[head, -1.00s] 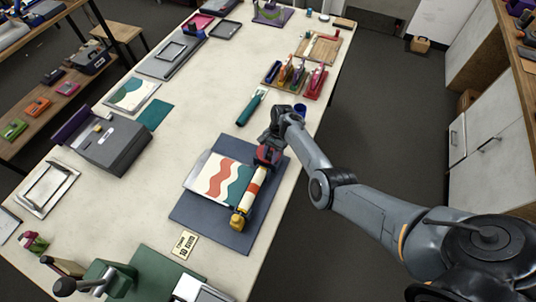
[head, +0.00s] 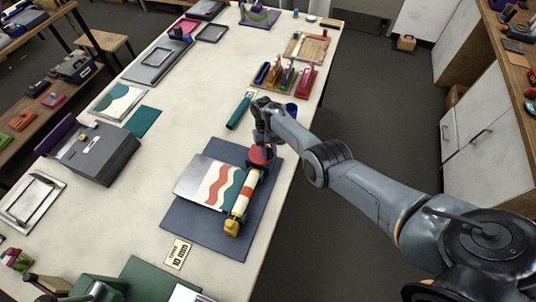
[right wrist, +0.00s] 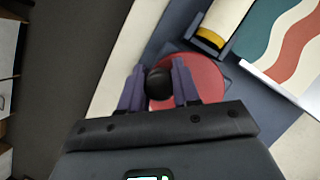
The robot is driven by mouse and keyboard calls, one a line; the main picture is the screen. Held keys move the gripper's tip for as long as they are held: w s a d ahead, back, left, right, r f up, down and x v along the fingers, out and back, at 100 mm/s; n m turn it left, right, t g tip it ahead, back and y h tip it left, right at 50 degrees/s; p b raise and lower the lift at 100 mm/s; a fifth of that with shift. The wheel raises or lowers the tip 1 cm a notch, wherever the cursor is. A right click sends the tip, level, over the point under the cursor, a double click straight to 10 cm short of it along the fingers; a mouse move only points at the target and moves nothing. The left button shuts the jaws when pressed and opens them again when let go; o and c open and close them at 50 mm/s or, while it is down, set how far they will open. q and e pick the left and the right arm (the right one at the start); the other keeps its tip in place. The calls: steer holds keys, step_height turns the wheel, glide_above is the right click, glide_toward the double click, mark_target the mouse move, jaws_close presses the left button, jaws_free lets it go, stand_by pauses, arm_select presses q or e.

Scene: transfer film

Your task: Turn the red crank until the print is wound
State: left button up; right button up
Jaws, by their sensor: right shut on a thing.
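The red crank (head: 262,155) is a round disc at the far end of the roller (head: 242,198), on a dark blue base. In the right wrist view the red disc (right wrist: 207,78) lies under my fingers. My right gripper (head: 261,141) is shut on the crank's black knob (right wrist: 159,84), one finger on each side of it. The print (head: 214,184), with red and teal waves on cream, lies on a grey plate and runs to the roller. A yellow end piece (head: 232,226) is at the roller's near end. My left gripper is out of view.
A teal tube (head: 240,110) and a rack of colored tools (head: 285,78) lie beyond the crank. A grey box (head: 95,152) stands to the left. A small label plate (head: 177,254) lies in front of the base. The table's right edge is close to the crank.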

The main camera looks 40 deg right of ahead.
steer(key=shift+d+f+n, duration=0.15)
steer(key=shift+d+n, duration=0.05)
steer(key=shift+n, duration=0.3)
steer(key=o, duration=1)
steer(key=shift+w, duration=0.1)
steer(key=shift+o, duration=0.2)
steer(key=shift+r, duration=0.2)
